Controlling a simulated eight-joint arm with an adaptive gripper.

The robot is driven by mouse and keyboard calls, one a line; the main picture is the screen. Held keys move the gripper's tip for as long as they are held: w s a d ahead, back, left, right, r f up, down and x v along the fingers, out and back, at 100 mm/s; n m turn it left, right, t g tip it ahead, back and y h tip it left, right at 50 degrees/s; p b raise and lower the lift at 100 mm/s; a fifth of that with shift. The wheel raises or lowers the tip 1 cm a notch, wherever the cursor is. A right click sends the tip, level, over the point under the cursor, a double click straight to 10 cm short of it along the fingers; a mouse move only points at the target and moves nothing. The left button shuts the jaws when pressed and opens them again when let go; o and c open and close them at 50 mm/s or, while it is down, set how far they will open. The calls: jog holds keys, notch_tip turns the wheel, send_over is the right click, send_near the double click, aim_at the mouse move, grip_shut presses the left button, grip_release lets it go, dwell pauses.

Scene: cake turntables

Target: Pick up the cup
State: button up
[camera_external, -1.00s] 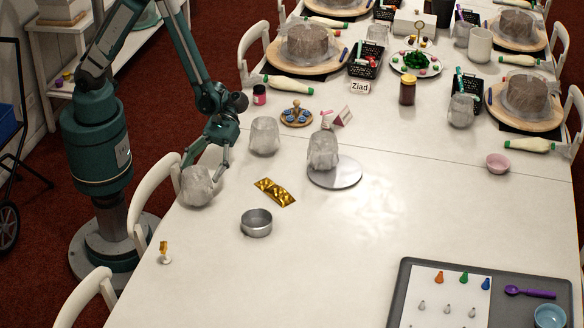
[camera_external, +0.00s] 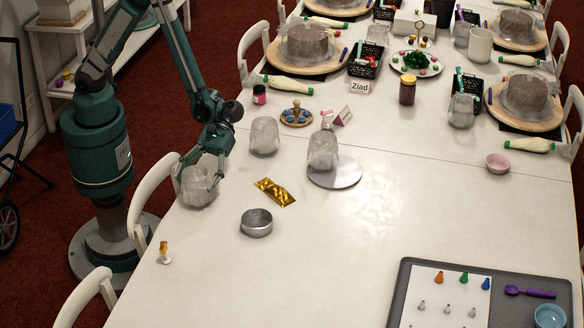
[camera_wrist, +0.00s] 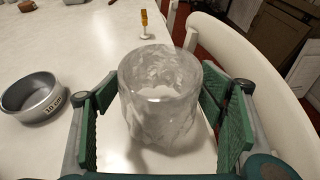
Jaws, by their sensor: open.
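A clear, crinkled cup (camera_external: 198,190) stands on the white table near its left edge, and it also shows in the wrist view (camera_wrist: 160,98). My gripper (camera_external: 199,177) is open and low at this cup. In the wrist view my gripper's green finger pads (camera_wrist: 166,118) stand on both sides of the cup, with a visible gap at the left. Whether the right pad touches it I cannot tell. Two more clear cups stand farther back: one on the bare table (camera_external: 264,136) and one (camera_external: 323,150) on a round silver board (camera_external: 345,174).
A small gold-topped piece (camera_external: 164,253) stands in front. A white chair (camera_external: 146,200) is close at the table's left edge. The table's middle is clear.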

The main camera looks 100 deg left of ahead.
jog(key=c, duration=1.1)
jog(key=shift+r, duration=0.1)
jog(key=shift+r+p, duration=1.3)
jog(key=shift+r, duration=3.6)
jog(key=w+a+n+t+y, duration=0.5)
jog(key=w+a+n+t, duration=0.75)
jog(key=w+a, duration=0.8)
jog(key=w+a+r+n+y, duration=0.1)
jog(key=a, duration=0.2)
jog(key=w+a+r+n+t+y, duration=0.1)
jog(key=a+r, duration=0.1)
jog(key=a, duration=0.2)
jog(key=w+a+r+n+t+y, duration=0.1)
jog(key=w+a+n+y, duration=0.1)
jog(key=a, duration=0.1)
jog(key=shift+a+r, duration=0.25)
jog(key=shift+r, duration=0.05)
